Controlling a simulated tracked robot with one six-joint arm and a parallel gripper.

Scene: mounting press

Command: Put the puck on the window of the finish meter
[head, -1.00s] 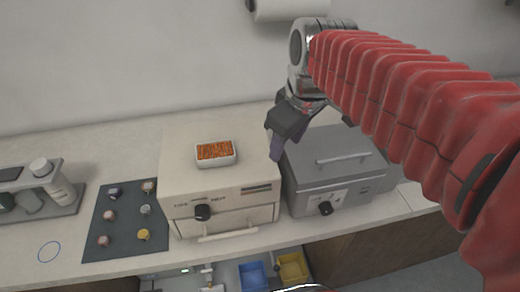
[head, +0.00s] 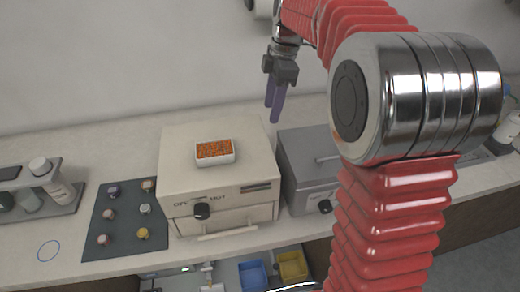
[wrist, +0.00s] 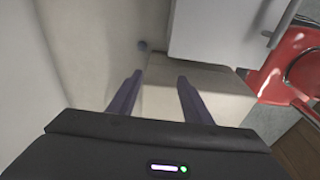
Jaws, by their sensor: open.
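My gripper (head: 274,108) is open and empty, its two purple fingers pointing down above the back of the counter, behind the beige box. In the wrist view my gripper (wrist: 160,79) has a clear gap between the fingers. Several small round pucks stand on a dark mat (head: 127,246) at the left, including a yellow one (head: 143,233), a pale grey one (head: 145,209) and a pinkish one (head: 103,240). I cannot tell which puck the task means. I cannot make out the finish meter or its window for certain.
A bottle rack (head: 60,210) stands left. Blue (head: 252,274) and yellow (head: 292,266) bins sit below.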

